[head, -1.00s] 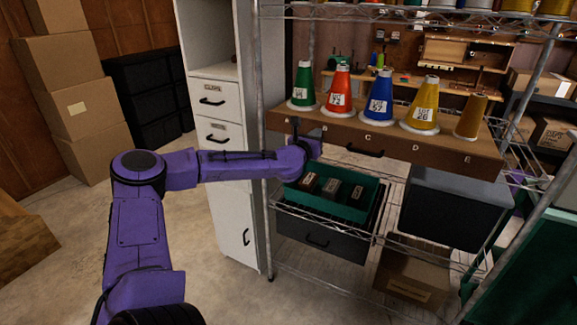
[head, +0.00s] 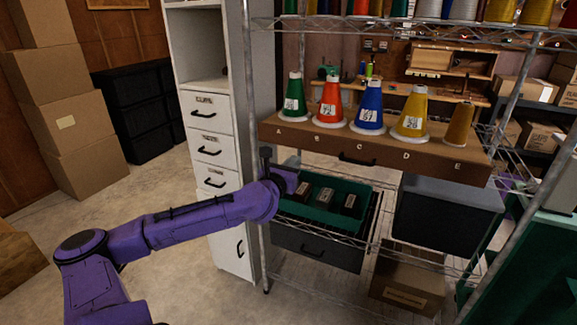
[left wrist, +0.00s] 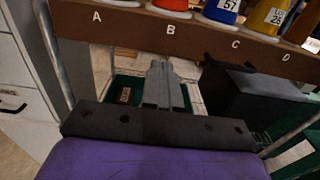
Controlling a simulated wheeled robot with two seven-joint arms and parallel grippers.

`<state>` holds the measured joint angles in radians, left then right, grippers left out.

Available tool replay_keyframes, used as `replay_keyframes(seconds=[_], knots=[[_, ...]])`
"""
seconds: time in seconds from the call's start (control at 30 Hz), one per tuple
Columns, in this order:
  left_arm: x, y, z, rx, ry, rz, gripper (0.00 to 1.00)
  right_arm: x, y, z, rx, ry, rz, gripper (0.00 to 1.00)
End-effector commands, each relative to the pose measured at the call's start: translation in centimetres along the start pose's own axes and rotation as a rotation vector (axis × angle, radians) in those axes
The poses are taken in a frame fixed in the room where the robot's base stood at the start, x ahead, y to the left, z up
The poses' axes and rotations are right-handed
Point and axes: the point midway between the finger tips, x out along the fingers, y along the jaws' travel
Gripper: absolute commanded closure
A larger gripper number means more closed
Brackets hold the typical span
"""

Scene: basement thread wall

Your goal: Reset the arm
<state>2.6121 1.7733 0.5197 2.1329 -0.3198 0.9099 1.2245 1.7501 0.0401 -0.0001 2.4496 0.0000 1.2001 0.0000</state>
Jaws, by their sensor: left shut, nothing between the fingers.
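My purple left arm comes in from the left in the head view, and its dark left gripper (head: 267,160) is upright beside the wire rack's left post, in front of the green tray. In the left wrist view the left gripper (left wrist: 162,68) is shut, its grey fingers together with nothing between them. It points toward the wooden shelf (head: 400,148) lettered A to E, with the green tray (left wrist: 112,88) partly hidden behind it. My right gripper does not show.
Several thread cones, such as the blue cone (head: 369,106), stand on the wooden shelf. The green tray (head: 345,232) on the wire rack holds dark labelled blocks (head: 326,197). A white drawer cabinet (head: 212,150) stands left of the rack.

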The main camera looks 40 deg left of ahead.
Motion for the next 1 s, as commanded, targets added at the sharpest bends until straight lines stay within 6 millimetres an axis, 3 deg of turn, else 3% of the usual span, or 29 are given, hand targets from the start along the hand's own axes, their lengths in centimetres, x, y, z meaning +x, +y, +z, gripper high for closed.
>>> replay_keyframes(seconds=[0.17, 0.47, 0.67, 0.77, 0.87, 1.0], knots=[[-1.6, 0.0, -0.1, 0.000, 0.001, 0.000, 1.00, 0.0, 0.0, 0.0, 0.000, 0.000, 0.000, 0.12], [-1.7, -0.1, -0.1, 0.007, 0.001, -0.001, 1.00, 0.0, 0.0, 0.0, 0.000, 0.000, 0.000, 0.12], [-1.9, 0.0, -0.8, 0.189, 0.034, 0.011, 1.00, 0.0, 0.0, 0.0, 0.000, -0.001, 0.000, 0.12], [-2.6, -3.2, -2.7, 0.419, 0.099, -0.057, 1.00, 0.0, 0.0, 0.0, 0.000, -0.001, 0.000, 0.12], [-3.7, -6.9, -6.1, 0.661, 0.172, -0.161, 1.00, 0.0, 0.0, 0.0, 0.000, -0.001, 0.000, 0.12], [-6.5, -11.1, -12.1, 0.996, 0.271, -0.333, 1.00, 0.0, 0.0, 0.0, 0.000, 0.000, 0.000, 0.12]])
